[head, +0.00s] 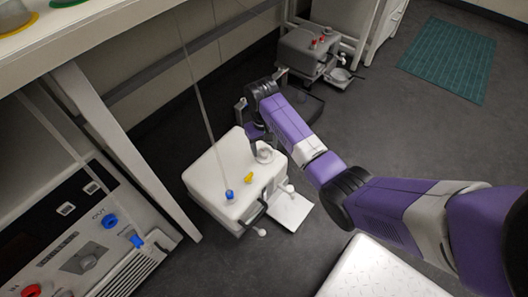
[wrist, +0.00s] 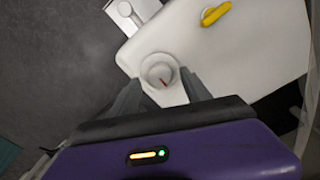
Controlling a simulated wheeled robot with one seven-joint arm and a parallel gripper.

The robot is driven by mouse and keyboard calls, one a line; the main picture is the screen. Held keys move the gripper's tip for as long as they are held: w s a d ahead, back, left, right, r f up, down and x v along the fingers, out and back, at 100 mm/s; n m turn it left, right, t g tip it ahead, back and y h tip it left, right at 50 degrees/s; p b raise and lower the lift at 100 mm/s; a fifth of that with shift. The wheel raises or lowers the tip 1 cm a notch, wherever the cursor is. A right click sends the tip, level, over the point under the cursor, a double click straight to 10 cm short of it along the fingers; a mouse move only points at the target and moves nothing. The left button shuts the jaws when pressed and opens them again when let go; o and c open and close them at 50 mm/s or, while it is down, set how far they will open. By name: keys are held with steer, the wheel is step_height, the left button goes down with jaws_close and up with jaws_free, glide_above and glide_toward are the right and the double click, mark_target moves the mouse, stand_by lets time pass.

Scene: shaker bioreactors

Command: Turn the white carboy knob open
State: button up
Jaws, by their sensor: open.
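The white carboy (head: 208,180) stands on the floor, and its pale top also fills much of the wrist view (wrist: 245,65). The round white knob (wrist: 160,69) on its top carries a small red mark at its lower right. The knob also shows in the head view (head: 264,154), just below my gripper (head: 254,128). In the wrist view my gripper (wrist: 160,82) is open, with a grey finger on either side of the knob's near part. I cannot tell whether the fingers touch it.
A yellow valve (head: 248,177) and a blue fitting with a thin line (head: 229,194) sit on the carboy's top. A grey carboy (head: 310,52) stands farther back. A control unit (head: 75,240) is at left. Open floor lies to the right.

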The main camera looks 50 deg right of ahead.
steer(key=shift+f, duration=0.75)
jaws_close()
steer(key=shift+r, duration=0.1)
